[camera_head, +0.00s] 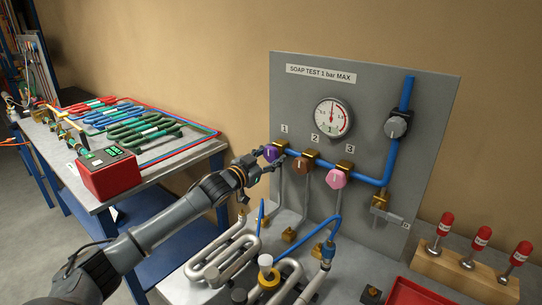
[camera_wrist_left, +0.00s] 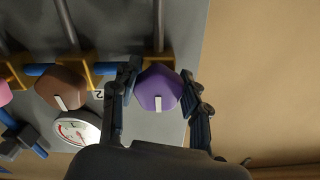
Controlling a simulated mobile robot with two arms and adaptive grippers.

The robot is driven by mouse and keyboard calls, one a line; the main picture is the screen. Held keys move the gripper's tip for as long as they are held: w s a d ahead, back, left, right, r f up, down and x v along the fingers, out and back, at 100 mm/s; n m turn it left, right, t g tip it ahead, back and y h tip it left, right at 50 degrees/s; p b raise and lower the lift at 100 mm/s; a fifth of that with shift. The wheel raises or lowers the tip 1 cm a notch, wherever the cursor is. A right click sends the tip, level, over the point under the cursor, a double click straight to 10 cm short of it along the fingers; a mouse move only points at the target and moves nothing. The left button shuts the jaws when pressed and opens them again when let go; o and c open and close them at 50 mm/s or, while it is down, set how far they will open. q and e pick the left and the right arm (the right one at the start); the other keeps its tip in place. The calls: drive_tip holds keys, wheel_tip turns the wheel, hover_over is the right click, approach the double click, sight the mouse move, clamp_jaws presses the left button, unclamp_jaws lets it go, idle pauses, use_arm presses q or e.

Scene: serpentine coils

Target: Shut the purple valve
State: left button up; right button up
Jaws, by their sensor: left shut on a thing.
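The purple valve (camera_head: 270,153) is the leftmost of three knobs on the grey panel, under label 1. In the left wrist view the purple valve (camera_wrist_left: 157,88) is a faceted knob with a white mark, which points toward the bottom of that view. My left gripper (camera_head: 268,163) reaches it from the left in the head view. In the left wrist view my left gripper (camera_wrist_left: 158,90) has one dark finger on each side of the knob and is shut on it. My right gripper is not in view.
A brown valve (camera_head: 305,178) and a pink valve (camera_head: 337,176) sit to the right on the blue pipe (camera_head: 367,180). A gauge (camera_head: 333,119) is above them. Metal coils (camera_head: 222,257) lie below. Red-handled tools (camera_head: 482,238) stand at right. A side table holds a red box (camera_head: 109,174).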

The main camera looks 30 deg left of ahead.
use_arm(q)
drive_tip(key=shift+m, duration=0.3)
drive_tip(key=o, duration=1.2)
drive_tip(key=shift+c, duration=0.2)
drive_tip(key=shift+s+f, duration=0.1)
drive_tip(key=shift+s, duration=0.2)
drive_tip(key=s+a, duration=0.1)
drive_tip(key=s, duration=1)
drive_tip(key=shift+s, duration=0.2)
